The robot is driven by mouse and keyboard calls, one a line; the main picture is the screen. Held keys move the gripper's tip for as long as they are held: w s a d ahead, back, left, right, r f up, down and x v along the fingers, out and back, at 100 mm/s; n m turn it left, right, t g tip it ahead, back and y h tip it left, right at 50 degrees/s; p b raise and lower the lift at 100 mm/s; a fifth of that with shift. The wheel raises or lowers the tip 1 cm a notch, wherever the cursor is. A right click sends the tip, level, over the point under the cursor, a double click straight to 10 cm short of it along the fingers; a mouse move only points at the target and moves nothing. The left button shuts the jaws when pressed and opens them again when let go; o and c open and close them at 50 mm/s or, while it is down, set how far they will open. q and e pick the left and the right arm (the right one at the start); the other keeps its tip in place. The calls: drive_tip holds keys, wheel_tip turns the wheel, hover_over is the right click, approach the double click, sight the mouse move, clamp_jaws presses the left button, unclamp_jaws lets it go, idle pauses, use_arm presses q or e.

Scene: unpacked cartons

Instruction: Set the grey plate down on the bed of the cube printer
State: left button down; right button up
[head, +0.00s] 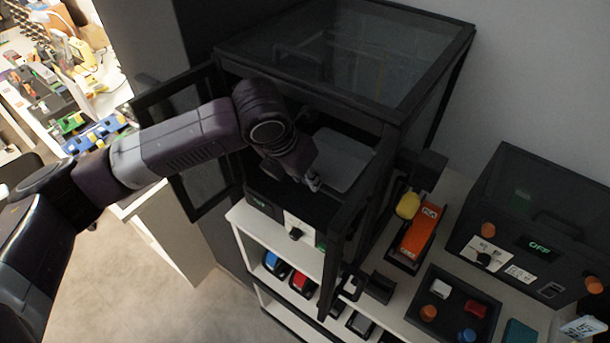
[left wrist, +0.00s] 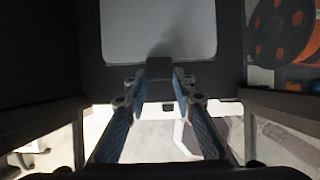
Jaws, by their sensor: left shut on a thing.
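The cube printer (head: 386,122) is a black-framed box with clear panels, and its door (head: 190,112) stands open to the left. My left gripper (head: 314,184) reaches in through the open front. It is shut on the near edge of the grey plate (head: 345,163), at a small dark tab. The left wrist view shows the plate (left wrist: 158,28) lying flat ahead of the fingers (left wrist: 160,76), with dark surface around it. I cannot tell whether the plate touches the bed below. My right gripper is not in view.
An orange tool (head: 420,229) and a yellow piece (head: 408,205) lie right of the printer. A dark tray (head: 447,310) of small parts and a black box (head: 540,215) reading OFF stand further right. Red and blue items sit on the shelf below.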

use_arm(q)
drive_tip(key=shift+f, duration=0.1)
drive_tip(key=shift+f+b, duration=0.45)
drive_tip(key=shift+f, duration=0.6)
drive_tip(key=c, duration=1.5)
unclamp_jaws()
drive_tip(key=shift+c, duration=0.2)
wheel_tip(320, 180, up, 3)
drive_tip(key=p, duration=0.4)
drive_tip(key=shift+r, duration=0.1)
